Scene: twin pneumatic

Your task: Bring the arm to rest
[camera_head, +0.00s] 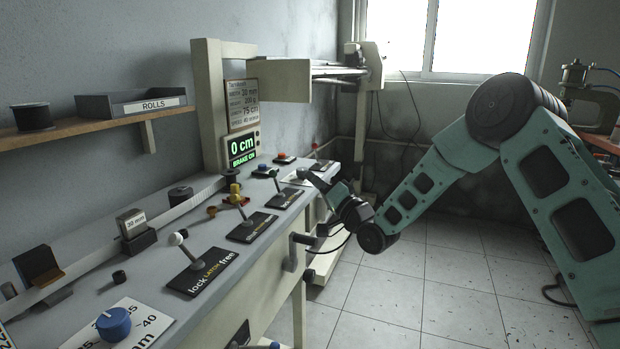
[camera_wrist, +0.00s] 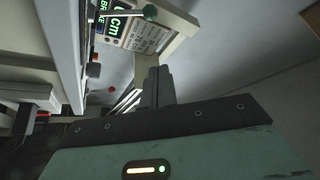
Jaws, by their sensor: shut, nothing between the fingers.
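My arm reaches in from the right in the head view, bent at a raised joint. Its forearm slopes down to the left, to the wrist beside the bench's front edge. My gripper (camera_head: 308,177) points up and left over the right part of the bench, close to the levers there. It is shut and empty. In the wrist view the shut fingers (camera_wrist: 157,88) stand up from the dark mount, with the display and a green-knobbed lever (camera_wrist: 150,12) beyond them. Whether the fingertips touch anything cannot be told.
The grey bench (camera_head: 75,280) carries several levers, including a white-knobbed one (camera_head: 177,239), and a blue dial (camera_head: 114,323). A display (camera_head: 243,148) reads "0 cm" and "BRAKE ON". A shelf (camera_head: 95,132) holds a ROLLS tray. The tiled floor (camera_head: 440,275) below my arm is clear.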

